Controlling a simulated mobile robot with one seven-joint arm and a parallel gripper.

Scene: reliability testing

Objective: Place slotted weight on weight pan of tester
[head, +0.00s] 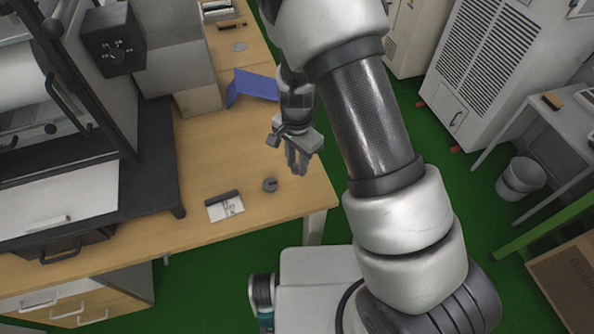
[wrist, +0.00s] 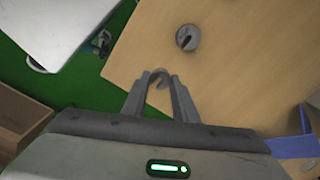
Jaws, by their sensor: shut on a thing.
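My gripper (head: 297,168) hangs above the right part of the wooden table, pointing down. In the wrist view its two fingers (wrist: 158,84) are close together on a small grey rounded piece (wrist: 158,76), which looks like the slotted weight; the fingers hide much of it. A round grey metal piece with a dark slot or stem (wrist: 187,37) rests on the table ahead of the fingertips, apart from them. It also shows in the head view (head: 270,185), below and left of the gripper. I cannot tell whether it is the weight pan or another weight.
A white card with a dark bar (head: 225,206) lies on the table (head: 190,232) near its front edge. A blue folded piece (head: 252,87) stands behind my gripper. A large dark-framed machine (head: 98,120) fills the left. The table's right edge is close to my gripper.

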